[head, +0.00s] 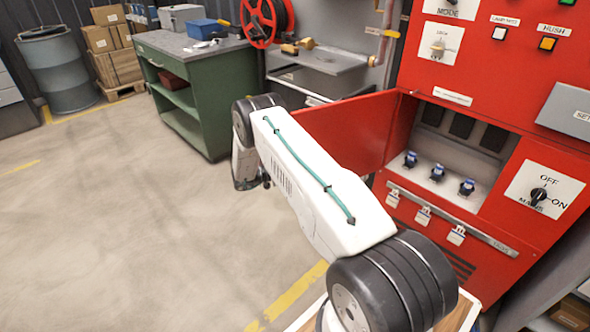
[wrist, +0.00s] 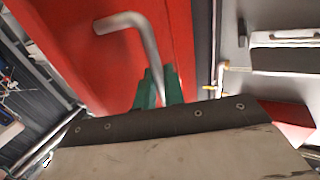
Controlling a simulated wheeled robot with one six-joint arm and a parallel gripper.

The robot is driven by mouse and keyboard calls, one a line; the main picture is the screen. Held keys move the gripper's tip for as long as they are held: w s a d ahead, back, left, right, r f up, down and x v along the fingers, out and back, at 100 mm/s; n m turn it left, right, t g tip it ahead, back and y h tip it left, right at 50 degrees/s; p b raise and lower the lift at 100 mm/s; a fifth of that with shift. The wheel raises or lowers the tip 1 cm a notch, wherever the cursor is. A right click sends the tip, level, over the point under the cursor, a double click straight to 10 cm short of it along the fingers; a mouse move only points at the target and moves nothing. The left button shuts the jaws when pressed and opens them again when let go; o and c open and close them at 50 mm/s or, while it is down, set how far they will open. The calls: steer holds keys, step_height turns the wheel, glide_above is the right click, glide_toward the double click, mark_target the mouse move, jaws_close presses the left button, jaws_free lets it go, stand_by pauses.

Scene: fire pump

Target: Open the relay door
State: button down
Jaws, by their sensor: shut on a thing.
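The red relay door (head: 345,130) stands swung wide open to the left of the cabinet in the head view, hinged at the compartment's left edge. It fills the upper left of the wrist view (wrist: 75,50). A bent grey metal handle (wrist: 145,40) sticks out from it. My gripper (wrist: 158,90), with green fingertips, is shut on the handle's lower end. In the head view my gripper is hidden behind my own arm and the door. The open relay compartment (head: 440,170) shows several blue-topped parts on its floor and dark modules at the back.
The red cabinet (head: 470,70) carries switches, lamps and a MAINS knob (head: 538,195). A rail with several tags (head: 450,220) runs below the compartment. Behind the door are a grey metal bench (head: 320,70), a red reel (head: 262,20) and a green workbench (head: 190,90). The floor at left is clear.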

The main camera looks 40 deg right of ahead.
steer(key=shift+w+r, duration=0.1)
steer(key=shift+w, duration=0.15)
steer(key=c, duration=1.6)
jaws_free()
steer(key=shift+a, duration=0.1)
steer(key=shift+s, duration=0.1)
steer(key=shift+d, duration=0.2)
steer(key=v, duration=0.7)
steer(key=shift+a, duration=0.35)
